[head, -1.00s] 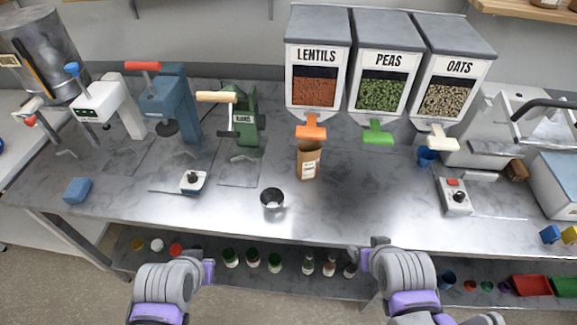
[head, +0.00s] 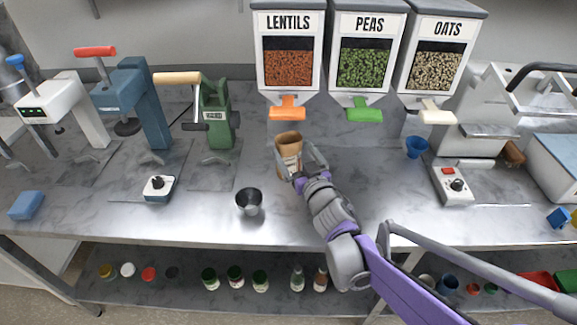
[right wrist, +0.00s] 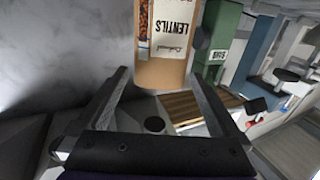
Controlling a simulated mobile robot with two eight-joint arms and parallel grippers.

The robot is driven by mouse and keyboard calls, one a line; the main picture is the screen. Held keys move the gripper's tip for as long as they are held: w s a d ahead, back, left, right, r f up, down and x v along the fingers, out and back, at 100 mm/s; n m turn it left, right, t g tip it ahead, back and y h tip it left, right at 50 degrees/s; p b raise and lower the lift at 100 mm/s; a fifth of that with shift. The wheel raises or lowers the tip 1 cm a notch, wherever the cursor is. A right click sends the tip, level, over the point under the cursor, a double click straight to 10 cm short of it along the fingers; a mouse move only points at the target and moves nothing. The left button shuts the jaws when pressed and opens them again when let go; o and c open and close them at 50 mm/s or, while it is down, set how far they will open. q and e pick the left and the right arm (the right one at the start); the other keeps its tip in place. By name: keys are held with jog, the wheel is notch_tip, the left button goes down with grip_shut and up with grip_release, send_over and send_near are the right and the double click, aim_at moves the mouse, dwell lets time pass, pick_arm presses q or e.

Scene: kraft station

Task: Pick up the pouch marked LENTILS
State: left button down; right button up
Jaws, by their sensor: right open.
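The brown kraft pouch (head: 289,150) stands upright and open-topped on the counter, below the orange chute of the LENTILS dispenser. In the right wrist view the pouch (right wrist: 163,70) shows a white label reading LENTILS and a strip of window with lentils. My right gripper (head: 301,166) is open at the pouch, its fingers to either side of the pouch's lower part in the head view. In the right wrist view the open fingers (right wrist: 160,80) point toward the pouch; contact cannot be told. My left gripper is out of view.
A dark metal cup (head: 249,203) stands front left of the pouch. The LENTILS dispenser (head: 288,62) with its orange chute (head: 287,112) hangs behind it. A green press (head: 217,118) and a small scale-like device (head: 159,187) stand left.

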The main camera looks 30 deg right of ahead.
jog(key=shift+w+d+f, duration=0.1)
jog(key=shift+w+f, duration=0.4)
jog(key=shift+f, duration=0.3)
jog(key=w, duration=0.4)
jog(key=w+d, duration=0.1)
jog(key=w, duration=0.1)
jog(key=shift+w, duration=0.25)
jog(key=shift+c, duration=0.2)
grip_shut()
